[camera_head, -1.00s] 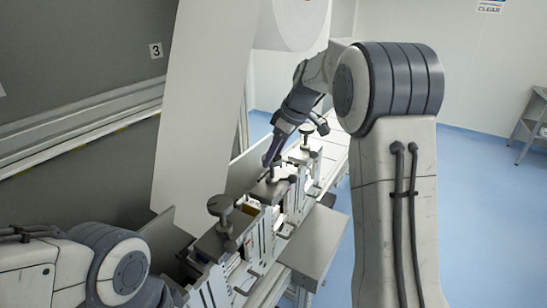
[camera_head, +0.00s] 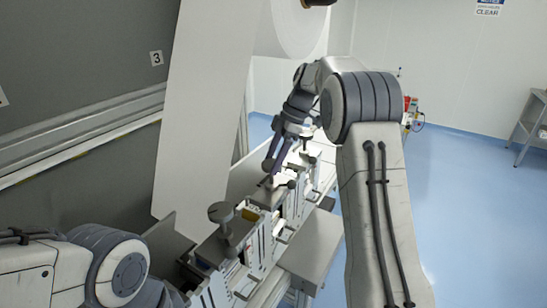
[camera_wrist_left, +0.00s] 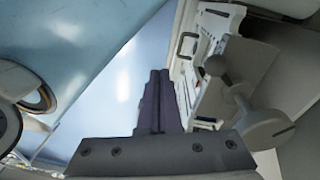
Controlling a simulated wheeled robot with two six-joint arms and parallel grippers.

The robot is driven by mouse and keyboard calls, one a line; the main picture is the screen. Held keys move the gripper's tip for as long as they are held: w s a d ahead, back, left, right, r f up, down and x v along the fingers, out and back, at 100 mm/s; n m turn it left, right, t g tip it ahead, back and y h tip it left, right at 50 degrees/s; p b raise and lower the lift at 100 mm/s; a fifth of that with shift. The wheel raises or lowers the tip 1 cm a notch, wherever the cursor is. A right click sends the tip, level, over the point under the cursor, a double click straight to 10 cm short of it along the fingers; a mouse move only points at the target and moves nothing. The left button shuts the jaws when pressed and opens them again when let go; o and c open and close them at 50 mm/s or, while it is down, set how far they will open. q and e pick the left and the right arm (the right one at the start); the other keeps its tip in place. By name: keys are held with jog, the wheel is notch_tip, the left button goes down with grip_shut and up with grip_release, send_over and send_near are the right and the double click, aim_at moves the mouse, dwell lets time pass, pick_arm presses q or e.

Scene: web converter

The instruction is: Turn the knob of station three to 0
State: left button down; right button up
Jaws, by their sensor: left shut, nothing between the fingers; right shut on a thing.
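A row of stations with grey knobs runs along the rail from the near middle to the back. My right gripper (camera_head: 269,174) points down at a middle station and is shut on its knob, which the fingers partly hide. The nearest station's knob (camera_head: 222,213) stands free, to the left of and nearer than my right gripper; a large knob (camera_wrist_left: 240,95) shows at right in the left wrist view. My left gripper (camera_wrist_left: 158,98) is shut and empty, apart from that knob. No dial figures can be read.
A white web sheet (camera_head: 200,110) hangs behind the stations. A grey box (camera_head: 312,258) juts out at their front. Blue floor (camera_head: 470,210) lies open at right, with a shelf (camera_head: 535,125) beyond.

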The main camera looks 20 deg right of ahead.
dwell(0.5)
jog(key=o, duration=1.4)
jog(key=v, duration=1)
jog(key=shift+d+r, duration=0.1)
jog(key=shift+r, duration=0.15)
